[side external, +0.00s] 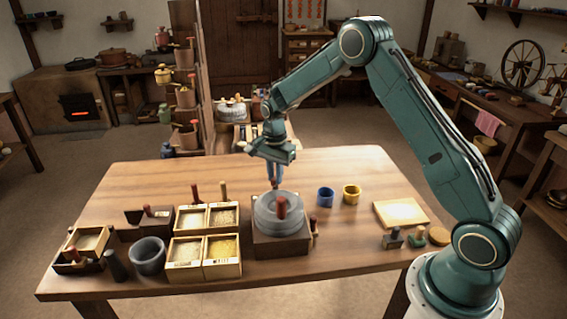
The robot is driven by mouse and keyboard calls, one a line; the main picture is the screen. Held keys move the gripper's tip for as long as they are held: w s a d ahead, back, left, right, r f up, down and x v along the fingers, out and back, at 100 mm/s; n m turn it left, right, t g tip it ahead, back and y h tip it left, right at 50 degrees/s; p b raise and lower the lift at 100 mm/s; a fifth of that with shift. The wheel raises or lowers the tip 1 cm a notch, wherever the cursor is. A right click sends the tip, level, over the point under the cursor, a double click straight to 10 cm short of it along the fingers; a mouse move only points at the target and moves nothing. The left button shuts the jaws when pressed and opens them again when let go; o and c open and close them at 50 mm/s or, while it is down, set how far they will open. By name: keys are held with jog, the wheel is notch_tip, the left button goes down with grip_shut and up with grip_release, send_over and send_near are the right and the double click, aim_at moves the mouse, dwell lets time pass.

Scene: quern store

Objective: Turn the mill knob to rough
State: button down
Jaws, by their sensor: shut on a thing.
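The mill (267,227) is a round grey stone on a dark wooden box near the table's middle. A thick red-brown handle (282,207) stands up from the front of the stone. My gripper (274,184) points down at the far edge of the stone. It is shut on a small reddish-brown piece there, which looks like the mill knob; the fingers hide most of it. I cannot see any rough or fine marking, nor which way the knob points. Another red-brown peg (313,222) shows at the right side of the box.
Wooden boxes of grain (205,246) stand close left of the mill, with a dark grey bowl (148,256) beyond them. A blue cup (326,197) and a yellow cup (351,194) stand to its right. A pale board (401,213) lies farther right. The front table strip is clear.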

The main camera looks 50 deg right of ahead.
jog(key=shift+r+m, duration=0.1)
jog(key=shift+m, duration=1.1)
jog(key=c, duration=1.4)
grip_release()
notch_tip(320, 180, up, 14)
